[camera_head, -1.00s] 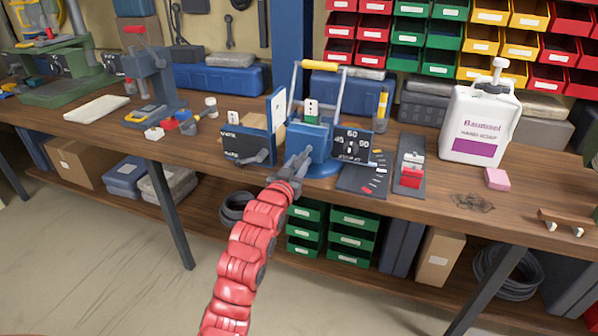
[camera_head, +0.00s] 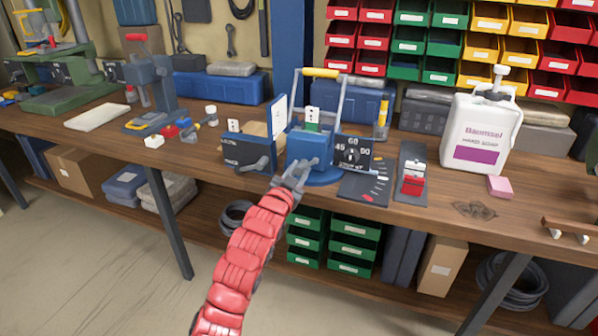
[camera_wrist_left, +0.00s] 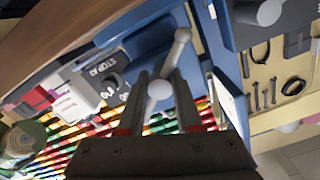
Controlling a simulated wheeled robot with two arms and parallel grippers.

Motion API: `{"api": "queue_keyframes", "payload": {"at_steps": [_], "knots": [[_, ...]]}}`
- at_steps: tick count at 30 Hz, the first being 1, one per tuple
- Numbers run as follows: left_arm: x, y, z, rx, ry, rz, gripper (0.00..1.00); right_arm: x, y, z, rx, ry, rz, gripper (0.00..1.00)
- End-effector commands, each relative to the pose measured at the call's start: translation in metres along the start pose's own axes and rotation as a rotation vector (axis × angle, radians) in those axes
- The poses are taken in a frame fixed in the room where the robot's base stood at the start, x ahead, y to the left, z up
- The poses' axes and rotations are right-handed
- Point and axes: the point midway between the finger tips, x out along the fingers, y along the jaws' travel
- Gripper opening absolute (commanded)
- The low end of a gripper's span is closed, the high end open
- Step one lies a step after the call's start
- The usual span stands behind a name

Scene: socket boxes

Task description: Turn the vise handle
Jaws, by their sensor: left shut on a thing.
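The blue vise (camera_head: 308,150) stands on a round blue base near the bench's front edge, in the middle of the head view. My left gripper (camera_head: 290,180) reaches up to its front from below. In the left wrist view the vise handle (camera_wrist_left: 175,55) is a grey bar with a ball end at the top, running down between my left gripper's two fingers (camera_wrist_left: 160,105). The fingers are shut on the handle; a second grey ball shows between them. The far part of the handle is hidden by the gripper. My right gripper is not in view.
A dark panel with a grey lever (camera_head: 245,153) stands just left of the vise. A white soap jug (camera_head: 482,135) is farther right. The bench front between them is partly clear.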

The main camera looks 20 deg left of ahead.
Motion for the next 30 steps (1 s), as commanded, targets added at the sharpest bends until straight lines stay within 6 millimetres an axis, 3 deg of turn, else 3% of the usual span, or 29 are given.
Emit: {"api": "queue_keyframes", "payload": {"at_steps": [27, 28, 30], "knots": [[-0.0001, 0.0016, 0.0013, -0.003, -0.002, 0.003, 0.00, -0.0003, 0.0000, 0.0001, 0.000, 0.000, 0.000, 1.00], [-0.0001, 0.0016, 0.0013, -0.003, -0.002, 0.003, 0.35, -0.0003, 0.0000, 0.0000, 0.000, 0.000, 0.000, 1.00], [-0.0001, 0.0015, 0.0012, -0.003, -0.002, 0.003, 0.48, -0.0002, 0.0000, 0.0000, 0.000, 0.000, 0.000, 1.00]]}}
